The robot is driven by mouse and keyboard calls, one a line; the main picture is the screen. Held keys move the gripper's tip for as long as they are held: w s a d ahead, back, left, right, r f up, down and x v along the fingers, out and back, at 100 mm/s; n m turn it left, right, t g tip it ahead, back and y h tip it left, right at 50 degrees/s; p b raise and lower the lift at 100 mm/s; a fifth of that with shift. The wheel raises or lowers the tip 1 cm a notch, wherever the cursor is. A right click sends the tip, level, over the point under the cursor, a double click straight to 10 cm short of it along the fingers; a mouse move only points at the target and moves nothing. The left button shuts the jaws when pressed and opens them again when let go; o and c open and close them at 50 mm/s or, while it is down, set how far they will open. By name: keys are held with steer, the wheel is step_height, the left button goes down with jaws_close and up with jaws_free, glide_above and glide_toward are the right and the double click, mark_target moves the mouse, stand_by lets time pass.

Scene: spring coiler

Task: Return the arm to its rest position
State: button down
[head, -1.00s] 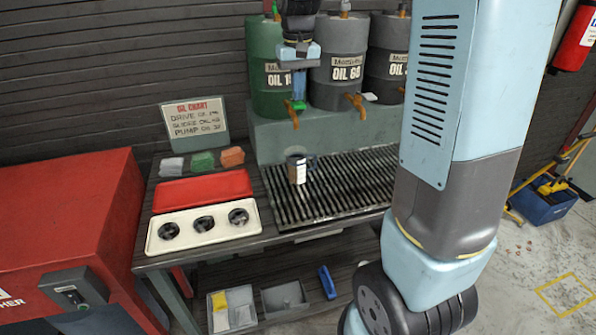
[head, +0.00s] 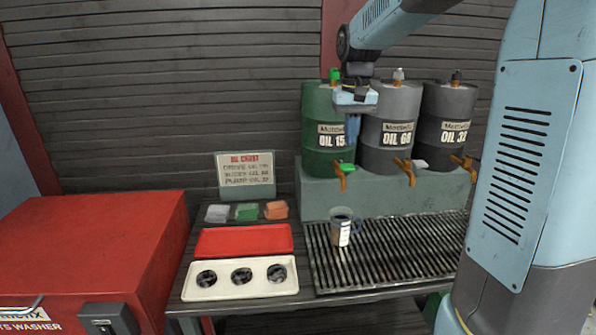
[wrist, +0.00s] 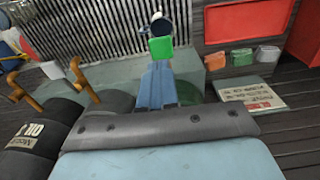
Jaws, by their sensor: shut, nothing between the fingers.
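My gripper (head: 353,132) hangs fingers-down in front of the drums, near the right edge of the green OIL 15 drum (head: 318,110). Its blue fingers are together with nothing between them; they also show in the wrist view (wrist: 158,82). My arm comes in from the upper right. The fingertips appear just above the green tap handle (head: 347,167) in the head view; whether they touch it I cannot tell. A cup with a label (head: 341,232) stands upright on the black grate (head: 400,245), apart from my gripper.
Two grey drums (head: 387,125) stand right of the green one on a grey-green block (head: 400,197). An oil chart (head: 245,172), small coloured boxes (head: 247,212), a red tray (head: 243,240) and a white tray (head: 215,287) sit left. A red parts washer (head: 100,245) stands further left.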

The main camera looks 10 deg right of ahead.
steer(key=s+d+t, duration=0.3)
steer(key=s+t, duration=0.2)
steer(key=s, duration=2)
steer(key=shift+s+f+t, duration=0.2)
steer(key=shift+s+t, duration=0.1)
steer(key=shift+s, duration=0.05)
